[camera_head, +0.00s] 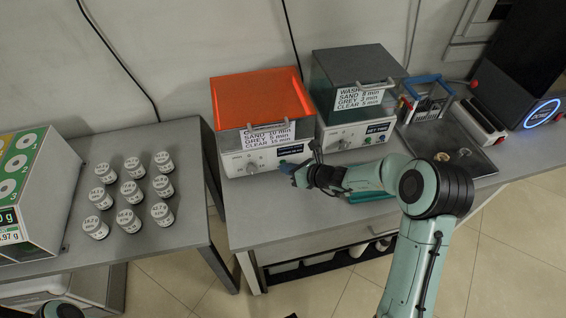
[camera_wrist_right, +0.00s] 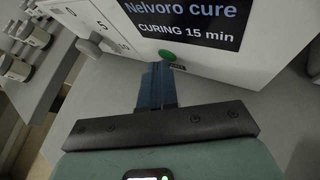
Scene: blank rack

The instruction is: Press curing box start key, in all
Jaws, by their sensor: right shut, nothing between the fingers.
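The curing box (camera_head: 228,165) is a white unit with an orange hood (camera_head: 255,95), standing on the right-hand bench. In the right wrist view its screen (camera_wrist_right: 190,22) reads "Nelvoro cure" and "CURING 15 min". Its round green start key (camera_wrist_right: 167,55) sits below the screen, with a knob (camera_wrist_right: 88,47) to the left. My right gripper (camera_head: 291,170) is shut and empty in front of the box's panel. In the wrist view its blue fingertips (camera_wrist_right: 157,66) are right at the green key; I cannot tell whether they touch it. My left gripper is not in view.
A wash unit (camera_head: 355,133) with a dark tank stands right of the curing box. Further right are a tray (camera_head: 475,165) with a wire basket and a dark printer (camera_head: 525,65). Several white-lidded jars (camera_head: 130,190) stand on the left bench. A gap separates the benches.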

